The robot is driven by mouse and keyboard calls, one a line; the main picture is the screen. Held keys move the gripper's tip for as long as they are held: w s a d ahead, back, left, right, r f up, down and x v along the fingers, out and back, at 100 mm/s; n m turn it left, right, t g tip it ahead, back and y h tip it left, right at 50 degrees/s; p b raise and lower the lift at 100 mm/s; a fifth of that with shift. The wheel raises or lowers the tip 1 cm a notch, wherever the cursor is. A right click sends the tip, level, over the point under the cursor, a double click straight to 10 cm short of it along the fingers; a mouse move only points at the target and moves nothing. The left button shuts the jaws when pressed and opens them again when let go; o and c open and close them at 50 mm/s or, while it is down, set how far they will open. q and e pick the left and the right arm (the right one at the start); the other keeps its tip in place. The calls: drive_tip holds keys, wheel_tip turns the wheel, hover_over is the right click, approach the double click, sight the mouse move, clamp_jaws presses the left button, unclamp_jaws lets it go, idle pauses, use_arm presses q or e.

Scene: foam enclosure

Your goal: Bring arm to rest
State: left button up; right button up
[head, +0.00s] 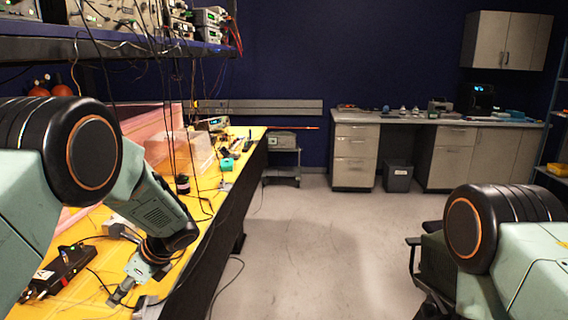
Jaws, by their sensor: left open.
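My left arm comes in from the left and bends down at its large black joint. Its gripper (134,297) points down over the near part of the yellow bench top (205,205), close to the bench's right edge. The gripper is open, with nothing visible between its fingers. I cannot tell whether the fingertips touch the bench. My right arm shows only in part at the lower right, and its gripper is out of view.
A black device (62,268) lies on the bench left of the gripper. A pink foam enclosure (150,125) and a clear box (180,150) stand farther back. Cables hang from the shelf (120,40). Open floor (310,240) lies right of the bench. Cabinets (355,155) stand at the back.

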use_arm(q)
drive_tip(key=s+d+f+n+t+h+b, duration=0.1)
drive_tip(key=s+d+f+n+h+b, duration=0.2)
drive_tip(key=f, duration=0.4)
drive_tip(key=s+d+f+n+h, duration=0.3)
drive_tip(key=s+d+f+n, duration=0.15)
drive_tip(key=d+f, duration=0.2)
drive_tip(key=s+d+f+n+t+h+b, duration=0.1)
drive_tip(key=s+d+f+n+h+b, duration=0.15)
drive_tip(key=s+f+n, duration=0.4)
drive_tip(key=s+f+n+g+b, duration=0.1)
drive_tip(key=s+f+n+b, duration=0.1)
drive_tip(key=s+f+b, duration=0.3)
drive_tip(key=s+a+f+n+b, duration=0.1)
drive_tip(key=s+f+n+b, duration=0.2)
drive_tip(key=s, duration=1.5)
wheel_tip(320, 180, down, 8)
drive_tip(key=b, duration=0.3)
drive_tip(key=shift+s+a+g, duration=0.15)
drive_tip(key=shift+s+g, duration=0.25)
use_arm(e)
wheel_tip(320, 180, down, 16)
drive_tip(key=a, duration=0.1)
drive_tip(key=shift+f, duration=0.2)
use_arm(q)
drive_tip(key=shift+r, duration=0.15)
drive_tip(key=shift+c, duration=0.8)
use_arm(e)
drive_tip(key=shift+a, duration=0.15)
